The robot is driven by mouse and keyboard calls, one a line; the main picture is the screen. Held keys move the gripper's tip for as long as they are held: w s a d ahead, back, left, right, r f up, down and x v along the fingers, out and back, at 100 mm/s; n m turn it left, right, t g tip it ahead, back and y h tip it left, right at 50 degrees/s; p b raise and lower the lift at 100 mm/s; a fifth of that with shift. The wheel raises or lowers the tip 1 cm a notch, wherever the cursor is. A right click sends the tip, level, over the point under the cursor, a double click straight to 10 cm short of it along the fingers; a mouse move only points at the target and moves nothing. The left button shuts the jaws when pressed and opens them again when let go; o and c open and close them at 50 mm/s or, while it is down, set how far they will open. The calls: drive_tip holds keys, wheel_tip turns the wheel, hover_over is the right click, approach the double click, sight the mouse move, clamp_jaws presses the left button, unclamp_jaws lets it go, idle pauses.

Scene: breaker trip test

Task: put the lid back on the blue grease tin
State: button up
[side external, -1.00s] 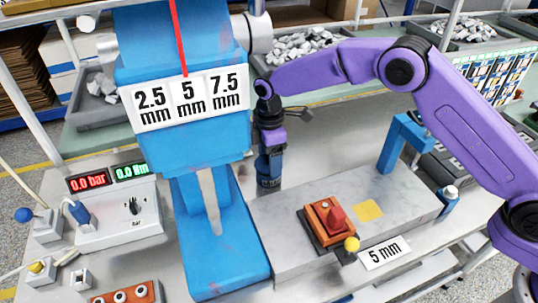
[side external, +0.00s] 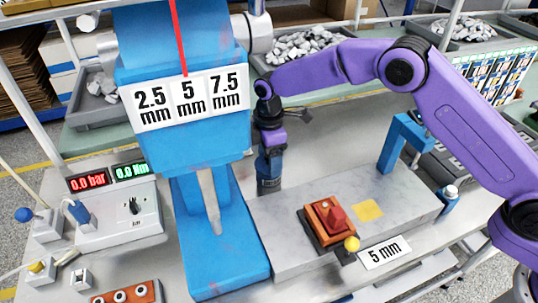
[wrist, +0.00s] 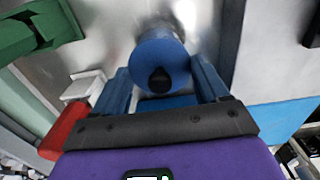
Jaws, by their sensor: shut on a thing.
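A round blue lid (wrist: 158,55) with a black knob shows in the wrist view, between the two blue fingers of my gripper (wrist: 163,78). My gripper is shut on the lid. A blue cylindrical side shows beyond the lid's face; I cannot tell whether this is the grease tin or whether the lid rests on it. In the side external view my gripper (side external: 270,158) points down behind the blue press, above the bench, with dark blue shapes at its lower end. The contact there is too small to make out.
The tall blue press (side external: 185,125) stands close to the left of my gripper. A grey block (side external: 300,195) with an orange breaker (side external: 327,220) lies to the right, with a blue bracket (side external: 402,140) on it. A white meter box (side external: 120,218) stands at the left.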

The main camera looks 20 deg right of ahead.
drive_tip(key=shift+f, duration=0.1)
idle(0.7)
drive_tip(key=o, duration=1)
drive_tip(key=shift+o, duration=0.2)
drive_tip(key=shift+r, duration=3.5)
clamp_jaws()
drive_tip(key=shift+f, duration=2.15)
